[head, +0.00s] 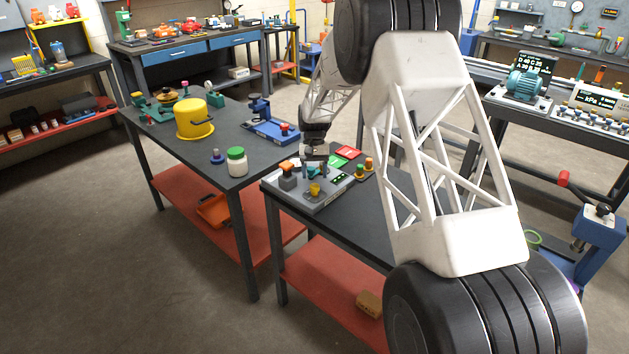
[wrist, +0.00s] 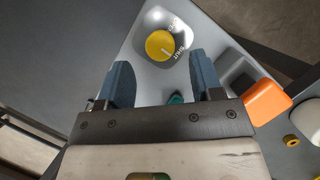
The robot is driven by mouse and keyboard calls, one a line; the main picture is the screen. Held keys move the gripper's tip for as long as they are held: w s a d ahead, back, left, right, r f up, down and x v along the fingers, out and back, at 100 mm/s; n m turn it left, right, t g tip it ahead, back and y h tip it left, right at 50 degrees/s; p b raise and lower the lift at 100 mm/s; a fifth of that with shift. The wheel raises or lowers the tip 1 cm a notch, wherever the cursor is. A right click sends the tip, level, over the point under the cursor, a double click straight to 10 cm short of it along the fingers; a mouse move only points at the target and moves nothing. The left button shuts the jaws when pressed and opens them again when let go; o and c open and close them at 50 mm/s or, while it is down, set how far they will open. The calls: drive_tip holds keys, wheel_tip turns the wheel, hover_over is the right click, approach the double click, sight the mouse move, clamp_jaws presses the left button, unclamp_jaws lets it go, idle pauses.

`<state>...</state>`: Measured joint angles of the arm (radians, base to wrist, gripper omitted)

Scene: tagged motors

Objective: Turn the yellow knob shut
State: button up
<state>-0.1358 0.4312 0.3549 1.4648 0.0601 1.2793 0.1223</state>
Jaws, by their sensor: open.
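The yellow knob (head: 315,189) stands on a grey control panel (head: 325,200) on the near bench. In the wrist view the knob (wrist: 160,45) sits in a round grey recess with small lettering at its right. A short pale mark shows at the knob's lower right; its exact setting is hard to read. My gripper (wrist: 160,60) is open, with its blue fingers apart and nothing between them. The knob lies just beyond the fingertips, roughly centred between them. In the head view my gripper (head: 314,165) is over the panel, behind the knob.
An orange-topped switch (wrist: 267,102) stands on the panel to the right of the fingers. A green part (wrist: 176,98) shows between the fingers.

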drive_tip(key=v, duration=0.4)
idle(0.4)
drive_tip(key=s+d+r+t, duration=0.2)
drive_tip(key=s+d+r, duration=0.2)
drive_tip(key=s+r, duration=0.8)
drive_tip(key=s+d+r+t, duration=0.2)
drive_tip(key=s+d+r, duration=0.45)
drive_tip(key=s, duration=0.85)
drive_tip(key=s+d+t, duration=0.2)
drive_tip(key=s+t, duration=0.1)
drive_tip(key=s, duration=2.7)
drive_tip(key=shift+s+d, duration=0.25)
drive_tip(key=shift+d, duration=0.05)
